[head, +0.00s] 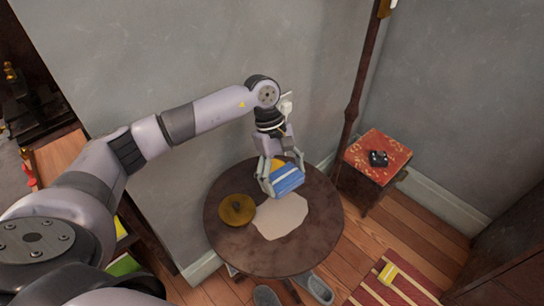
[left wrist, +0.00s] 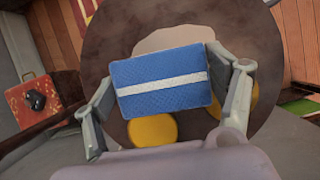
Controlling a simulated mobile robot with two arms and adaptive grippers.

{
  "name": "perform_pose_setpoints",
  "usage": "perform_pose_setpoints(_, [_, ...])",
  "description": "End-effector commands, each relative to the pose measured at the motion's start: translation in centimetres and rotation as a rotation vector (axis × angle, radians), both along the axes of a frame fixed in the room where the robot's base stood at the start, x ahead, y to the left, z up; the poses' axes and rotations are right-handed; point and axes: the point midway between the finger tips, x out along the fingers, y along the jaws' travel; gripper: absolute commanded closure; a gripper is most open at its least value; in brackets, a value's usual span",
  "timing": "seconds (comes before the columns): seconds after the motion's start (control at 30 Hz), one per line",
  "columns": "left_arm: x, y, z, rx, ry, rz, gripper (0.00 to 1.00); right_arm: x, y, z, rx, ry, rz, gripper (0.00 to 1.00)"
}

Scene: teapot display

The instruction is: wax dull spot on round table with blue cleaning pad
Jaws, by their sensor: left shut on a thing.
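The blue cleaning pad (head: 286,179) with a white stripe is held between the two fingers of my left gripper (head: 269,178). In the left wrist view the pad (left wrist: 163,82) fills the space between the fingers of the gripper (left wrist: 168,92). The round table (head: 222,250) is dark brown. A pale, irregular dull spot (head: 280,216) lies on its top, just below the pad in the head view. The pad partly covers the spot in the left wrist view (left wrist: 172,39). Whether the pad touches the table is unclear. My right gripper does not show.
A brown-yellow round object (head: 237,209) stands on the table left of the spot. Another yellow object (head: 277,165) is partly hidden behind the gripper. Grey slippers (head: 320,289) lie on the floor.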

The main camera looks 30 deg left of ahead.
Motion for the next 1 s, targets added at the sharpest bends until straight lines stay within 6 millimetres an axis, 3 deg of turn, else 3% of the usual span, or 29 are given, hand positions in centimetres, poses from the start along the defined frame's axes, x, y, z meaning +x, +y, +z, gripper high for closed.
perform_pose_setpoints(0.03, [1.2, 0.5, -1.1, -0.003, -0.001, 0.108, 0.44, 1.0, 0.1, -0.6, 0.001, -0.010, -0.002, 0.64])
perform_pose_setpoints(0.2, [4.7, 2.9, -1.3, -0.002, 0.000, 0.483, 0.44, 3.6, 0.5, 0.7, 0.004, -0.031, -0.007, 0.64])
perform_pose_setpoints(0.5, [8.3, 7.0, -1.6, 0.001, 0.000, 0.965, 0.44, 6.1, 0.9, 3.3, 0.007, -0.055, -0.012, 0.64])
perform_pose_setpoints(0.7, [8.9, 8.0, -1.5, 0.002, 0.001, 1.072, 0.44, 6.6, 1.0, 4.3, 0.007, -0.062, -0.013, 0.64])
perform_pose_setpoints(1.0, [8.9, 8.0, -2.6, 0.003, 0.002, 1.077, 0.44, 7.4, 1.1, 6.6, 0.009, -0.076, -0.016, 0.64])
